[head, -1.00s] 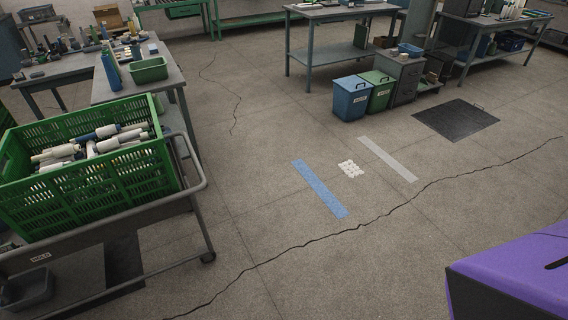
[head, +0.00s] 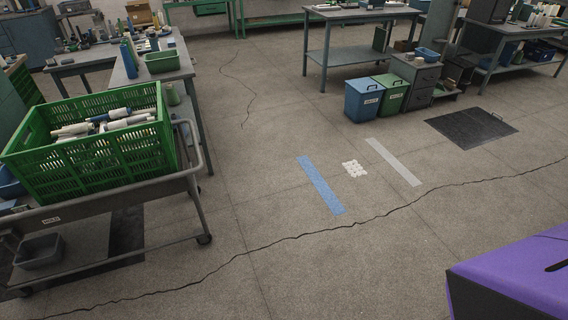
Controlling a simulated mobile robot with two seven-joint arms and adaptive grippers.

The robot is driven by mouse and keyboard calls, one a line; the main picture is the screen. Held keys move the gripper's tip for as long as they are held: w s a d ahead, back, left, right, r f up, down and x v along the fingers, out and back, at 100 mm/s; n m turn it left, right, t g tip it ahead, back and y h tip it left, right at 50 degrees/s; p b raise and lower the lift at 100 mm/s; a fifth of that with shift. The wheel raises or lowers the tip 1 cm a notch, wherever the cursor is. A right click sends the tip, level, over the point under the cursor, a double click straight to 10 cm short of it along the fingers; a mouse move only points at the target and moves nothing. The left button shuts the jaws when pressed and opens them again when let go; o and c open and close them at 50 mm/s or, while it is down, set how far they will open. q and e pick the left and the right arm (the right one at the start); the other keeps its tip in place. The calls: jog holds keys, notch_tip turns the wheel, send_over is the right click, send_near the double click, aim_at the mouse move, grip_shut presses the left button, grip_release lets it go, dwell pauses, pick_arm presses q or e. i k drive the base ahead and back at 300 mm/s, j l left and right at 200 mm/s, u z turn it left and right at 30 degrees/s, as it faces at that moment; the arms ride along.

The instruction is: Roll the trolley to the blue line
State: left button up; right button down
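The trolley (head: 120,198) stands at the left, a grey metal frame with a raised handle rail at its right end and a dark caster below it. A green slatted crate (head: 95,165) full of cones and tubes sits on its top. A grey bin (head: 38,250) is on its lower level. The blue line (head: 321,185) is a strip on the floor in the middle, to the right of the trolley with bare floor between them. Neither of my grippers shows in the head view.
A long dark crack (head: 300,236) crosses the floor. A white patch (head: 355,168) and a pale grey line (head: 393,161) lie right of the blue line. A blue bin (head: 362,101) and green bin (head: 391,95) stand behind. A workbench (head: 150,70) is behind the trolley.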

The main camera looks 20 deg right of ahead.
aim_at(83, 222)
jog(key=i+u, duration=0.1)
jog(key=i, duration=0.4)
jog(key=i+l+u, duration=0.1)
jog(key=i, duration=0.4)
jog(key=i+l+u, duration=0.1)
jog(key=i, duration=0.4)
jog(key=i+l+u, duration=0.1)
jog(key=i+l, duration=0.15)
jog(key=i, duration=0.2)
jog(key=i+l+u, duration=0.15)
jog(key=i, duration=0.35)
jog(key=l, duration=0.1)
